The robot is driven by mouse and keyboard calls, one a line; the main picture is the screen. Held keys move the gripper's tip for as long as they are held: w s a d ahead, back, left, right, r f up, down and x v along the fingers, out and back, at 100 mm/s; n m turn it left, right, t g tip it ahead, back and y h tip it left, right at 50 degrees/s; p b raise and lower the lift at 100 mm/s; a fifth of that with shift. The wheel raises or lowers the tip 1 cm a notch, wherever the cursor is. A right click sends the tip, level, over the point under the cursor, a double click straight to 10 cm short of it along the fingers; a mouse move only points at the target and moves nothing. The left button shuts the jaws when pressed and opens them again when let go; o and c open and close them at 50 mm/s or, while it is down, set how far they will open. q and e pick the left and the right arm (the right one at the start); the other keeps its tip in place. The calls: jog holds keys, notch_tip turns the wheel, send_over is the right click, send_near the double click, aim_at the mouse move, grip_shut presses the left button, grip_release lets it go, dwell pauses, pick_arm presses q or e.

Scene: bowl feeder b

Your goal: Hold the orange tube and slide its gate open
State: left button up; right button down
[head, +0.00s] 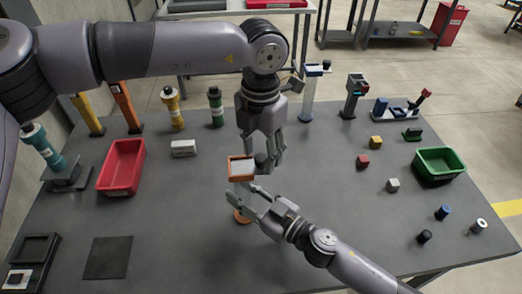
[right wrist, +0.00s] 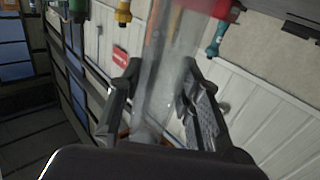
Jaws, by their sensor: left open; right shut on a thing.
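The orange tube (head: 241,168) stands near the middle of the grey table, with an orange frame at its top and an orange base (head: 242,216) below. A dark knob (head: 261,160) sits at the right side of the frame. My right gripper (head: 244,197) is shut around the tube's body below the frame. In the right wrist view its fingers (right wrist: 165,95) flank a clear, blurred tube body (right wrist: 160,65). My left gripper (head: 267,168) points down, open, its fingers at the knob; I cannot tell whether they touch it. The gate itself is not clearly distinguishable.
A green bin (head: 438,178) and several small blocks and cylinders lie right. Other coloured tubes and stands line the back edge. The table's front middle is clear apart from my right arm.

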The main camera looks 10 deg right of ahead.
pick_arm(q)
jog(key=shift+f, duration=0.2)
grip_shut()
dwell(0.5)
dwell(0.3)
